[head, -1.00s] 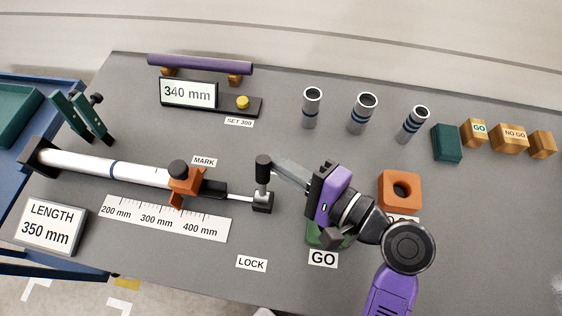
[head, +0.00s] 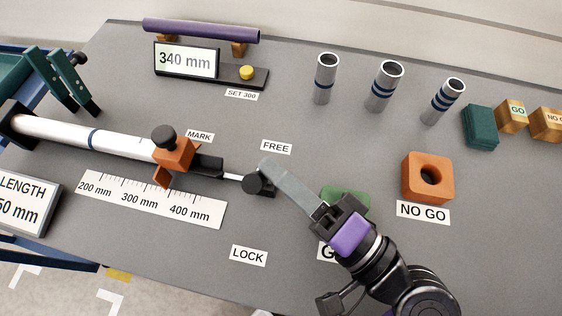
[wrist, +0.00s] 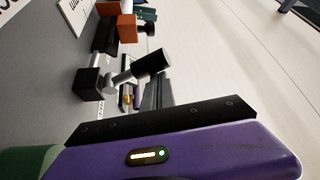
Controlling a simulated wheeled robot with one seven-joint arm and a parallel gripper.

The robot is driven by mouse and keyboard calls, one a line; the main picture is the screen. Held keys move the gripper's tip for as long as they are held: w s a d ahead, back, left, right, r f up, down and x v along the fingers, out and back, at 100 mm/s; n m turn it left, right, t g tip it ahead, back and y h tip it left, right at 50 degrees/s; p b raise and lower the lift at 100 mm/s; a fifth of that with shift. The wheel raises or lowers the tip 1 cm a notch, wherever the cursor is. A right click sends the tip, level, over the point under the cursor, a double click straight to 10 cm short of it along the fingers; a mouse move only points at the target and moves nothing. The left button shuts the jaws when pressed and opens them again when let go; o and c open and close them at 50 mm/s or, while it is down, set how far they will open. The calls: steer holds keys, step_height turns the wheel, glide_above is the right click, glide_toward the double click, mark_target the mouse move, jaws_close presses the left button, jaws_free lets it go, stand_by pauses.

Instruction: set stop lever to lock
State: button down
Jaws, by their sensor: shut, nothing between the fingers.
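The stop lever (head: 255,184) has a black knob on a short metal shaft, rising from a small black block at the rod's right end. In the head view the knob overlaps its block, so the lever's exact tilt is hard to tell. It also shows in the wrist view (wrist: 152,63). The FREE label (head: 277,147) lies behind the lever and the LOCK label (head: 248,255) in front. My gripper (head: 267,167) is shut and empty, its grey fingertips just behind the knob. I cannot tell whether they touch it.
The tube (head: 75,135) with an orange clamp (head: 174,158) lies left of the lever, above a ruler (head: 150,200). An orange block (head: 428,178) stands at right. A green pad (head: 346,197) is partly hidden by my gripper. The table is clear around LOCK.

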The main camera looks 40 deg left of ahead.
steer(key=shift+s+d+f, duration=0.35)
steer(key=shift+s, duration=0.25)
steer(key=shift+s+f, duration=0.15)
stand_by(0.3)
steer(key=w+r+p, duration=0.2)
steer(key=w+r, duration=0.1)
steer(key=w, duration=0.1)
steer(key=d+f, duration=0.1)
steer(key=d, duration=0.2)
steer(key=d+f+b, duration=0.1)
steer(key=d, duration=0.1)
steer(key=d+f+b, duration=0.1)
steer(key=d, duration=0.2)
steer(key=shift+w+d+f, duration=0.2)
steer(key=shift+w+d, duration=0.1)
steer(key=shift+d, duration=0.05)
